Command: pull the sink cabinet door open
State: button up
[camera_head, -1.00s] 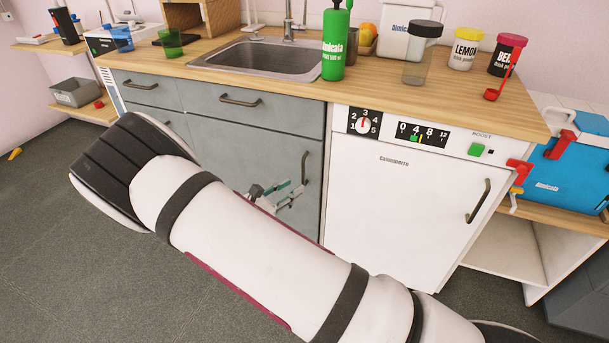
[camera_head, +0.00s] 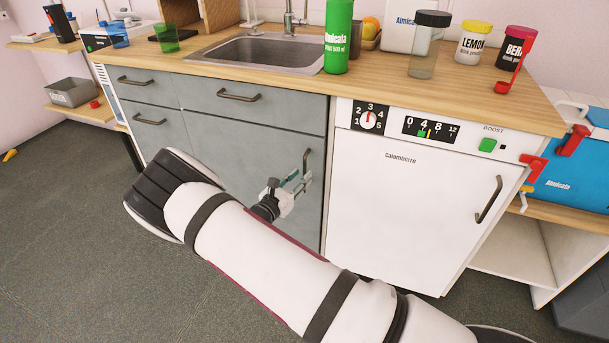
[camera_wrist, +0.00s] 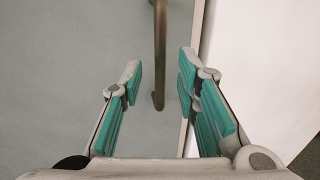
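The grey sink cabinet door (camera_head: 240,165) is under the sink and looks shut, flush with the cabinet front. Its vertical bar handle (camera_head: 306,165) is near the door's right edge. My gripper (camera_head: 298,182) is at the handle's lower part, with teal finger pads. In the wrist view my gripper (camera_wrist: 160,72) is open. The handle (camera_wrist: 159,55) shows between the two fingertips there, with a gap to each finger. I cannot tell how deep the handle sits between the pads. My arm hides the lower part of the door in the head view.
A white dishwasher (camera_head: 410,200) with its own handle (camera_head: 488,200) stands right of the door. Grey drawers (camera_head: 225,97) are above and left. The wooden counter (camera_head: 420,92) holds a green bottle (camera_head: 338,40) and jars.

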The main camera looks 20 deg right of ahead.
aim_at(304, 173)
jog(key=shift+x, duration=1.65)
grip_shut()
